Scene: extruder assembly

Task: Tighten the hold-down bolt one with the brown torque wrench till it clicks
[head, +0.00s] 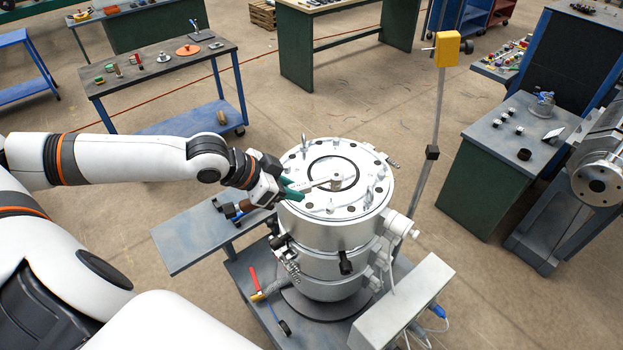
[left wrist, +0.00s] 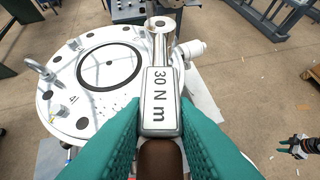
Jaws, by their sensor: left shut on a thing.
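My left gripper (head: 287,190) is shut on the torque wrench (head: 316,183) above the extruder's round white top (head: 310,208). In the left wrist view the teal fingers (left wrist: 157,125) clamp the wrench by its label block, marked "30 N m" (left wrist: 160,98). Its brown handle (left wrist: 160,158) runs down between the fingers. The wrench's ring-like head (left wrist: 161,25) points away, over the edge of the top in that view. The wrench hides what lies under it, so I cannot tell whether it sits on hold-down bolt one. What looks like my right gripper (left wrist: 299,146) shows small at the right edge.
An upright lifting eye (head: 303,145) and several dark bolt spots stand around the rim. A red-handled tool (head: 255,280) lies on the blue-grey base below. A grey box (head: 402,305) and a post with a yellow box (head: 447,49) stand on the right.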

